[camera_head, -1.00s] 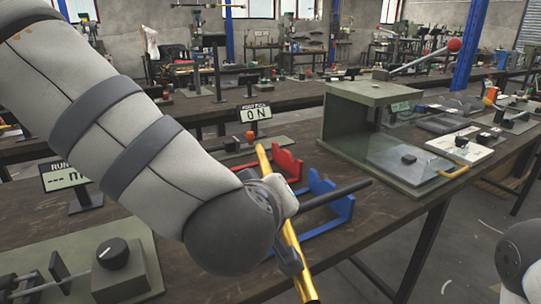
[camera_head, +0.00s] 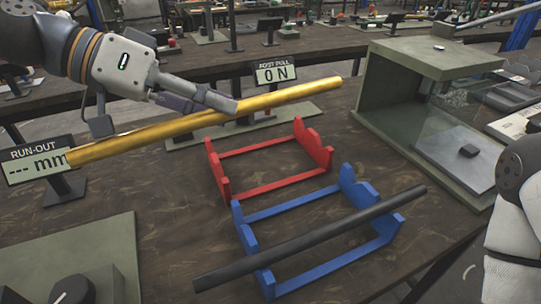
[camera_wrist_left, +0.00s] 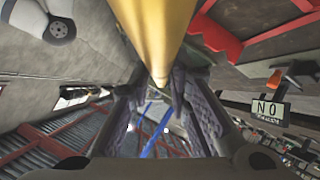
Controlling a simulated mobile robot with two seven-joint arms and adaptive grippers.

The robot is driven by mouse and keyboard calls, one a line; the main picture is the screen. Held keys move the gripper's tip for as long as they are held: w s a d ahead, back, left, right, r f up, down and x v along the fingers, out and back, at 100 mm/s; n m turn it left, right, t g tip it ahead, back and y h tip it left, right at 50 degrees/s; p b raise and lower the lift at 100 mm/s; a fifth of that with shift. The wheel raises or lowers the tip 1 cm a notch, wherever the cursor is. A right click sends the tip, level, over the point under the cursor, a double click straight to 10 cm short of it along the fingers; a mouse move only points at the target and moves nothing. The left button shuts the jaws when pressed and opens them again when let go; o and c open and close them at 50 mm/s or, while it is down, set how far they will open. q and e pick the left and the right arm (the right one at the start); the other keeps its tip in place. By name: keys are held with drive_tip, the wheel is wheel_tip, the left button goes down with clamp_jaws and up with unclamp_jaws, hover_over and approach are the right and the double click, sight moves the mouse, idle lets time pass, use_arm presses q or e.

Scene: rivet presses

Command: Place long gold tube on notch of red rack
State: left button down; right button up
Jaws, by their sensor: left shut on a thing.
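The long gold tube (camera_head: 290,97) is shut in my left gripper (camera_head: 215,104), held up in the air and slanting from lower left to upper right. In the head view it passes above and behind the red rack (camera_head: 268,188), apart from it. The red rack stands empty on the dark table, with notched end plates joined by rails. In the left wrist view the gold tube (camera_wrist_left: 155,25) runs between the fingers, and red rack parts (camera_wrist_left: 275,36) show to the right. My right gripper is out of view; only part of its arm shows at the right edge.
A blue rack (camera_head: 348,262) in front of the red one bears a dark tube (camera_head: 320,234). A green cabinet (camera_head: 425,57) stands right. A green plate (camera_head: 100,245) lies front left.

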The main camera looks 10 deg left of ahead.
sight(185, 117)
use_arm(q)
drive_tip(key=shift+s+a+f+m+g, duration=0.35)
drive_tip(key=shift+s+a+f, duration=0.1)
drive_tip(key=shift+s, duration=0.15)
drive_tip(key=shift+s+a+f+m+g, duration=0.25)
drive_tip(key=shift+s+a+f+g, duration=0.1)
drive_tip(key=shift+s+a, duration=0.15)
drive_tip(key=w+d+f+b, duration=0.2)
drive_tip(key=w+f, duration=0.2)
drive_tip(key=w+d+f+b, duration=0.2)
drive_tip(key=w+f, duration=0.2)
drive_tip(key=w+d+f+b, duration=0.1)
drive_tip(key=w+d+f, duration=0.1)
drive_tip(key=w+f, duration=0.2)
drive_tip(key=shift+d+f+b, duration=0.35)
drive_tip(key=shift+f+b, duration=0.05)
drive_tip(key=shift+f, duration=0.15)
drive_tip(key=shift+s+r, duration=0.1)
drive_tip(key=shift+r, duration=0.05)
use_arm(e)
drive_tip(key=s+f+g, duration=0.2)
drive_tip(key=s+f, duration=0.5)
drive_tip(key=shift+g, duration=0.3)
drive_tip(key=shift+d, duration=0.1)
use_arm(q)
drive_tip(key=c, duration=1.9)
unclamp_jaws()
drive_tip(key=shift+f, duration=0.2)
drive_tip(key=o, duration=0.4)
